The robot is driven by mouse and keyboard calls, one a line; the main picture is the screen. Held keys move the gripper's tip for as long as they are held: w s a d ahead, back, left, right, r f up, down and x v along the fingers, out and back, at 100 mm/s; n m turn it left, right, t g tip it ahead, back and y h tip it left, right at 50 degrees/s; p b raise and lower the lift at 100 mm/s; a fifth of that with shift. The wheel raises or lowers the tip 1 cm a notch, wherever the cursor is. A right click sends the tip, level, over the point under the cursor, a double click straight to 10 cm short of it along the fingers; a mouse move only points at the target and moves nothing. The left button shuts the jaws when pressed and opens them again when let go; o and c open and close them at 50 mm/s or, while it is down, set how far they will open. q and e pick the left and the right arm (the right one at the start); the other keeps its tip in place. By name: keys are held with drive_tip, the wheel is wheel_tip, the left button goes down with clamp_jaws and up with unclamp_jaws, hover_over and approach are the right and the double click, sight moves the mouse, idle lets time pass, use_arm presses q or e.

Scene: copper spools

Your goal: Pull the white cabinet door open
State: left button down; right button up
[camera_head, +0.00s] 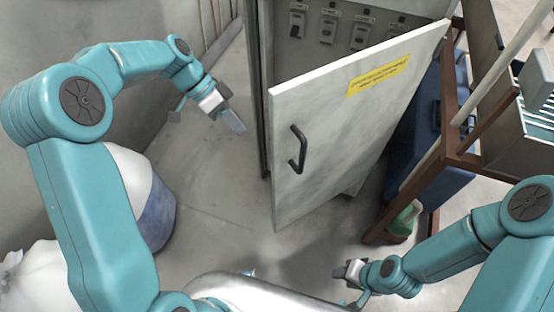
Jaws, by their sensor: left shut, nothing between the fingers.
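The white cabinet door (345,125) stands ajar, swung out toward me, with a yellow label near its top. Its dark handle (297,149) sits near the door's left edge. Part of the cabinet's inside shows above the door, with several grey devices on the back panel. My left gripper (233,119) is shut and empty, left of the door's free edge and apart from it. My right gripper (345,272) is low, below and right of the door's bottom corner, touching nothing I can see; its fingers are too small to judge.
A brown metal frame (449,100) stands right of the door, with a blue container (425,150) behind it. A green-and-white bottle (404,219) is by the frame's foot. White sacks (35,278) lie at lower left. The floor left of the door is clear.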

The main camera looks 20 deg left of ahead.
use_arm(q)
drive_tip(key=s+d+f+p, duration=0.1)
drive_tip(key=s+d+f, duration=0.1)
drive_tip(key=d+f, duration=0.6)
drive_tip(key=shift+s+d, duration=0.25)
drive_tip(key=shift+d, duration=0.15)
drive_tip(key=shift+s, duration=0.1)
drive_tip(key=shift+d, duration=0.1)
